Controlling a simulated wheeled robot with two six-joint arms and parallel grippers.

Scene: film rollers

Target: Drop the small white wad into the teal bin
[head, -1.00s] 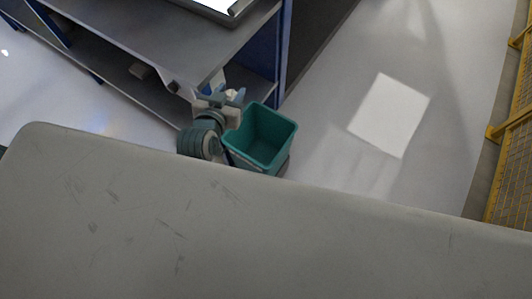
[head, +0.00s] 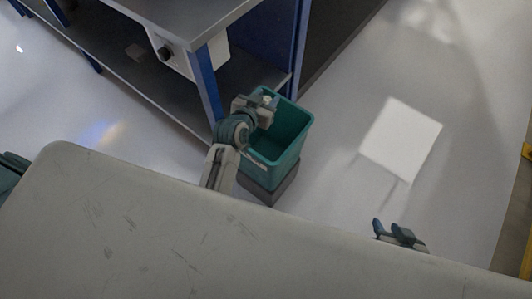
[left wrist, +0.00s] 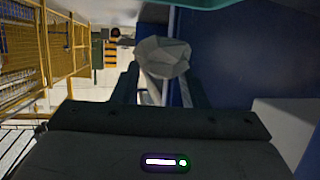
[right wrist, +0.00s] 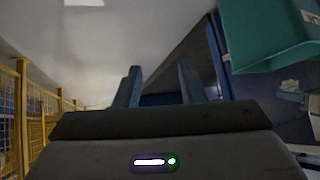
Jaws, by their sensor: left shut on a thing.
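The teal bin (head: 292,125) stands on a dark grey base on the floor near the bench in the head view. It also shows at the upper right in the right wrist view (right wrist: 262,38). My left gripper (head: 262,102) is over the bin's left part, near its rim. It is shut on the small white wad (left wrist: 162,57), a pale crumpled ball between the fingertips in the left wrist view. My right gripper (head: 394,231) is to the right of the bin, open and empty; its two fingers (right wrist: 160,85) stand apart in the right wrist view.
A grey bench (head: 185,18) with blue legs and a lower shelf stands beside the bin at the upper left. A large grey surface (head: 250,250) fills the foreground. Yellow mesh fencing (right wrist: 40,120) shows at one side.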

